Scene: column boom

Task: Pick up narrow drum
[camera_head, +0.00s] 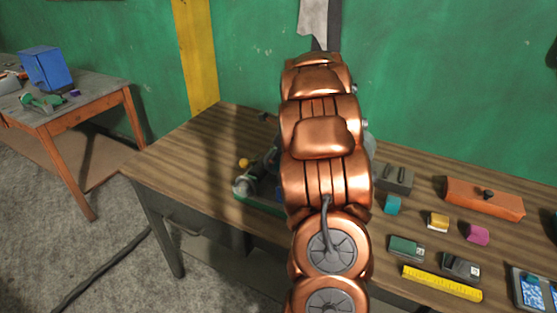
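My copper-coloured arm rises through the middle of the head view and covers the centre of the wooden table (200,160). My gripper cannot be made out; whether it is open or shut is not shown. I cannot identify a narrow drum with certainty. Small pieces stand on the table right of my arm: a teal one (393,204), a yellow one (438,221) and a magenta one (477,233). A green object with a pale round end (243,186) is partly hidden left of my arm, with a small yellow knob (244,163) near it.
An orange box (484,198) and a dark grey block (395,178) stand toward the back right. A green-grey box (406,248), a dark device (460,265) and a yellow ruler (442,283) lie nearer. The table's left end is clear. Another table (85,97) holds a blue box (46,67).

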